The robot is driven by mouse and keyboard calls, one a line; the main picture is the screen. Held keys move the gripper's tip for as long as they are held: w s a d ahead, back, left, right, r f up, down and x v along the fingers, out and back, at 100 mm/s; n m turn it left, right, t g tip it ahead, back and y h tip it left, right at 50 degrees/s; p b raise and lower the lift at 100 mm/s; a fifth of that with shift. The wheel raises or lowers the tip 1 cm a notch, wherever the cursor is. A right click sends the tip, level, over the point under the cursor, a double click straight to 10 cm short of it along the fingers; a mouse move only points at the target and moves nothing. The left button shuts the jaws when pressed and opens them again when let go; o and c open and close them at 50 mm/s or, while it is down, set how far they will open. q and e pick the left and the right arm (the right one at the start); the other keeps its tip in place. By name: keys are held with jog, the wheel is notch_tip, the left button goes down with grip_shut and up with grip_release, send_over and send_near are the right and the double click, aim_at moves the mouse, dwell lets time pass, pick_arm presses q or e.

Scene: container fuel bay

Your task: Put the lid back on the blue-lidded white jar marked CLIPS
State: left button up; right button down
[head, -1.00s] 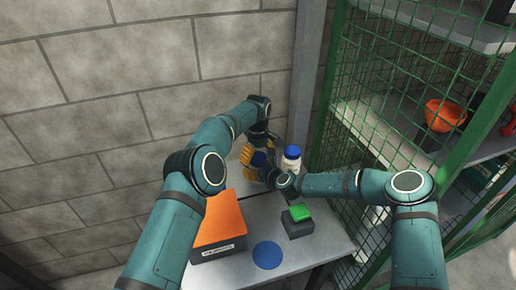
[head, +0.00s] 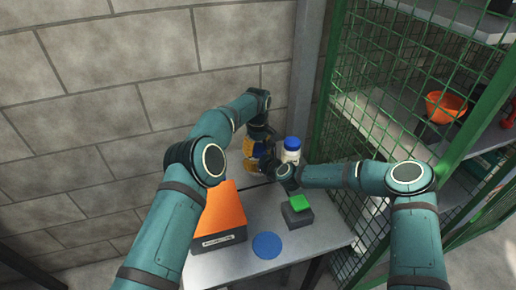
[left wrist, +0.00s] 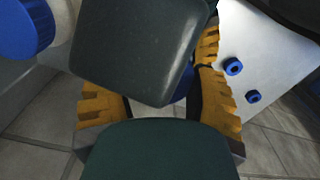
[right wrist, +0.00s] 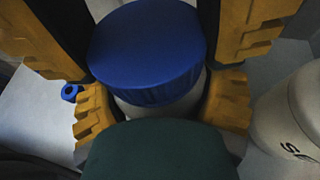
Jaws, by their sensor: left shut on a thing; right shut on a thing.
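A blue lid (right wrist: 148,45) sits at the top of a white jar (right wrist: 158,110) in the right wrist view; I cannot tell if it is fully seated. My left gripper (head: 255,156) reaches in from above, its yellow fingers shut on either side of the lid. My right gripper (right wrist: 162,108) comes from the right and is shut around the jar lower down. In the left wrist view my right gripper's dark body hides most of the lid and jar. The held jar's marking is hidden.
A second blue-lidded white jar (head: 291,152) stands close to the right; a letter S shows on it in the right wrist view. An orange-topped box (head: 220,212), a dark block with a green top (head: 298,213) and a flat blue disc (head: 267,245) are nearer. Two blue nuts (left wrist: 233,67) lie behind.

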pick_arm(q)
jog(key=m, duration=0.3)
jog(key=shift+m, duration=0.3)
jog(key=m, duration=0.4)
jog(key=o, duration=1.3)
jog(key=shift+c, duration=0.2)
jog(key=shift+r, duration=2.25)
